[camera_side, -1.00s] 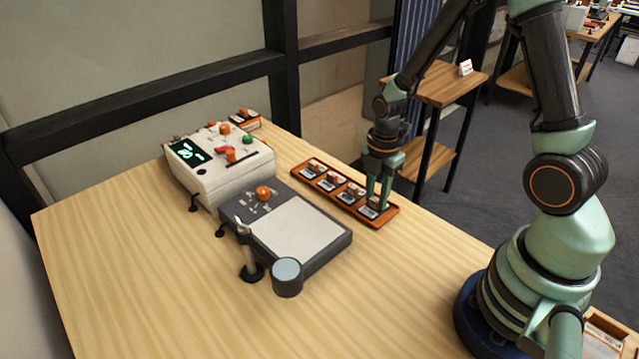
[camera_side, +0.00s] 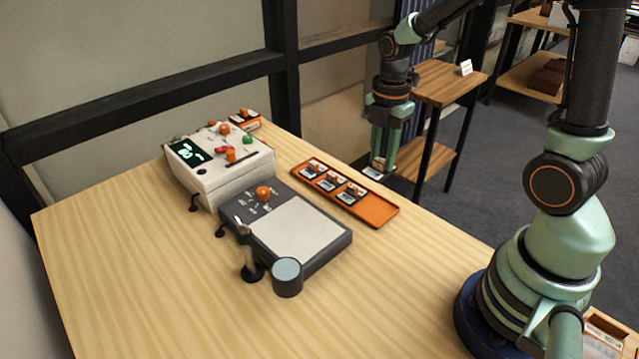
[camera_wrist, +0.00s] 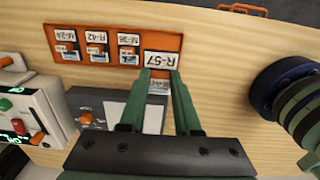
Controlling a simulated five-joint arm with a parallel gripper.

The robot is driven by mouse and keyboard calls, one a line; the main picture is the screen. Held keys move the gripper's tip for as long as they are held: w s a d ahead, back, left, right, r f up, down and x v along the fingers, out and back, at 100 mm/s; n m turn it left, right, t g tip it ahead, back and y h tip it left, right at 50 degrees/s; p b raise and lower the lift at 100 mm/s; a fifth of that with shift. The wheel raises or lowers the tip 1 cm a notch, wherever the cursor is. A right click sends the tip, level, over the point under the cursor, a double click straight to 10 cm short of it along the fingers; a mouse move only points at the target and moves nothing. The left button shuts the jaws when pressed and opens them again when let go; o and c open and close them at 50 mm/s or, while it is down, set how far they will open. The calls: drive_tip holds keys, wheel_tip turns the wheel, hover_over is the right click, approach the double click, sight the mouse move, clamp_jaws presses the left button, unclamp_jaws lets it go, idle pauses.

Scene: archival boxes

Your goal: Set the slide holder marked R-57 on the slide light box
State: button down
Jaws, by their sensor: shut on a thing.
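My gripper (camera_side: 381,164) is shut on the slide holder marked R-57 (camera_side: 372,174) and holds it in the air above the right part of the orange tray. In the wrist view the holder's white label (camera_wrist: 163,58) reads R-57, upside down, between my fingertips (camera_wrist: 160,80). The slide light box (camera_side: 298,232) lies on the table, left of the tray, with a bare pale panel; it also shows in the wrist view (camera_wrist: 153,116), partly hidden by my gripper.
The orange tray (camera_side: 376,212) holds three other slide holders, (camera_side: 332,181) the middle one among them. A cream device (camera_side: 225,178) with knobs stands behind the light box. The table's front left is clear.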

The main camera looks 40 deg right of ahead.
sight(379, 160)
wheel_tip(379, 160, up, 8)
drive_tip(key=shift+r, duration=0.2)
drive_tip(key=shift+w+a+r, duration=0.15)
drive_tip(key=shift+a+r, duration=0.05)
drive_tip(key=shift+a, duration=0.05)
drive_tip(key=shift+w+a+f, duration=0.8)
drive_tip(key=shift+a+f, duration=1.1)
drive_tip(key=shift+a, duration=0.75)
drive_tip(key=shift+w+a+f, duration=0.85)
drive_tip(key=shift+a+f, duration=1.05)
drive_tip(key=shift+a, duration=0.8)
drive_tip(key=shift+w+a+f, duration=0.8)
drive_tip(key=shift+a+f, duration=1.1)
drive_tip(key=shift+a, duration=0.75)
drive_tip(key=shift+f, duration=0.15)
drive_tip(key=shift+f, duration=0.75)
drive_tip(key=shift+f, duration=0.1)
drive_tip(key=shift+f, duration=0.7)
